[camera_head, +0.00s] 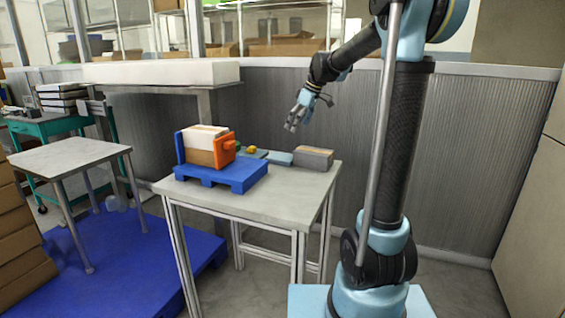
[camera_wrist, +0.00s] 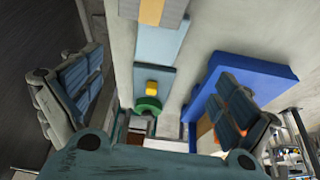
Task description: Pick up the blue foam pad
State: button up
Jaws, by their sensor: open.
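A flat light-blue pad (camera_head: 279,158), which looks like the blue foam pad, lies on the table between the grey-and-tan box and a darker blue-grey flat piece. In the wrist view the pad (camera_wrist: 158,43) lies at top centre, beside the box. My gripper (camera_head: 295,120) hangs above the back of the table, apart from the pad. In the wrist view its spread fingers (camera_wrist: 158,95) stand left and right of the picture with nothing between them. The darker flat piece (camera_wrist: 143,80) shows beyond the gap, with a yellow and a green item on or by it.
The grey-and-tan box (camera_head: 313,158) stands right of the pad. A blue pallet (camera_head: 222,178) at the table's left carries a box with orange and blue end pieces (camera_head: 208,145). The table's front right (camera_head: 280,205) is bare. A ribbed wall stands behind.

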send_over(285, 157)
jog(key=d, duration=0.2)
jog(key=f, duration=0.8)
jog(key=shift+s+a+f, duration=0.15)
jog(key=shift+s+f, duration=0.2)
jog(key=shift+d+x, duration=0.15)
jog(key=shift+x, duration=1.25)
jog(key=shift+d+x, duration=0.1)
jog(key=shift+x, duration=1.3)
jog(key=shift+f, duration=0.1)
jog(key=c, duration=1)
